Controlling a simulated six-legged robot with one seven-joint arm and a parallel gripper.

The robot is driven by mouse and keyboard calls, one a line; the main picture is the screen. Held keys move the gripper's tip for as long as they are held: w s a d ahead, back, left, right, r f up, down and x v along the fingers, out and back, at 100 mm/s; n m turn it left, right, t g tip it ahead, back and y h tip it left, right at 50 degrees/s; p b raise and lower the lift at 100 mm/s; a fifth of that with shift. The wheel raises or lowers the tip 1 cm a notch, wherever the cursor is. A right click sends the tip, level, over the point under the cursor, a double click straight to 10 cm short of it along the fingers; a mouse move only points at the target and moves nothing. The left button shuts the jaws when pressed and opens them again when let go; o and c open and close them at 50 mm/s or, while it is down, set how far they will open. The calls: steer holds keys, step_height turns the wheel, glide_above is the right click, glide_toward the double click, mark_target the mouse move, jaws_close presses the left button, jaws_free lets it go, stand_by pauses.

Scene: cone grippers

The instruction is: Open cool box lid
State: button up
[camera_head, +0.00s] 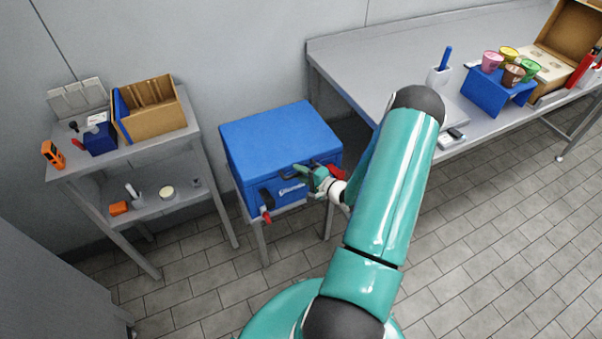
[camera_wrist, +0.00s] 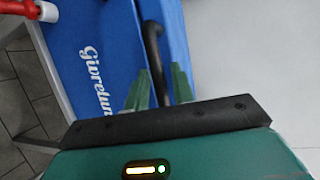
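The blue cool box (camera_head: 285,165) stands on a low stand in the middle of the head view. Its blue lid (camera_head: 278,133) lies closed on top. My gripper (camera_head: 303,172) is at the front of the box, near the lid's edge. In the wrist view a black curved handle (camera_wrist: 152,45) on the blue front runs down between my two green fingers (camera_wrist: 159,85). The fingers stand apart on either side of it, with a narrow gap showing. A red-ended latch (camera_head: 266,214) hangs at the front left corner. Another red part (camera_head: 335,171) shows at the front right, partly behind my wrist.
A grey shelf (camera_head: 160,145) with a cardboard box (camera_head: 150,122) stands left of the cool box. A long grey table (camera_head: 385,60) with cups and boxes stands at the right. The tiled floor (camera_head: 490,235) in front of the table is clear.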

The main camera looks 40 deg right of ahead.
jaws_close()
steer(key=shift+r, duration=0.1)
